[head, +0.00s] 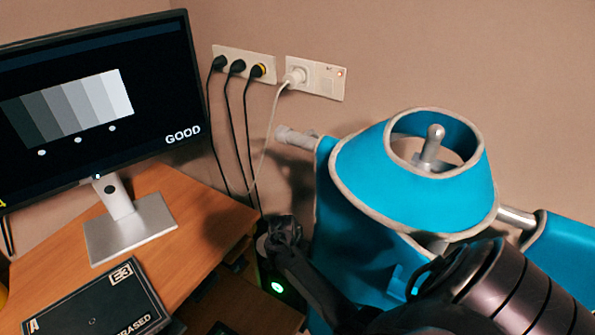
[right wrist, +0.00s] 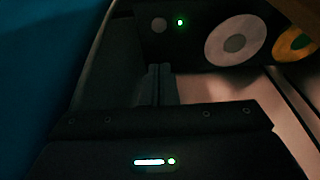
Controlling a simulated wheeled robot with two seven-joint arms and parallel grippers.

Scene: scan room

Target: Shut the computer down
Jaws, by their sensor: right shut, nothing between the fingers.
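The monitor (head: 95,100) stands on the desk at the left of the head view. Its screen is lit, with grey bars and the word "GOOD". A dark computer case (head: 265,272) with a green light stands low beside the desk's right edge. In the right wrist view a dark panel (right wrist: 135,40) carries a small round grey spot, a green light and a larger pale disc. My right gripper (head: 285,232) is at the case's upper part, shut and empty; its fingers (right wrist: 160,82) point toward the panel. Contact cannot be told. My left gripper is not in view.
A black case marked "ERASED" (head: 95,305) lies on the wooden desk (head: 190,205). Cables run down from wall sockets (head: 317,77) behind the computer. Blue aprons (head: 415,180) hang on a rack close to my right arm. A yellow disc (right wrist: 296,43) shows in the right wrist view.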

